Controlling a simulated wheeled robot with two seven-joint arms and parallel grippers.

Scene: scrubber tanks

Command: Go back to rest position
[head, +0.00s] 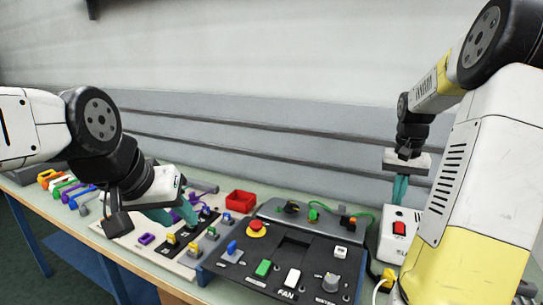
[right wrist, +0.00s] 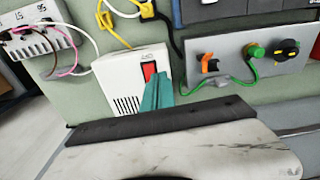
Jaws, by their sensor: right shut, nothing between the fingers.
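My left gripper (head: 183,224) is in the head view, low over the board with coloured switches. Its teal fingers look apart, with nothing seen between them. My right gripper (head: 399,200) hangs pointing down above the white box with a red switch (head: 399,228). Its teal fingers are shut together and empty; they also show in the right wrist view (right wrist: 157,93), where they overlap the lower part of the same white box (right wrist: 125,80). I cannot tell whether they touch it.
A black control panel (head: 318,262) with buttons and a knob stands at front centre. A red tray (head: 241,201) sits behind the switch board (head: 128,243). Coloured tools (head: 70,190) lie at the left. Cables run near the white box. A grey wall closes the back.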

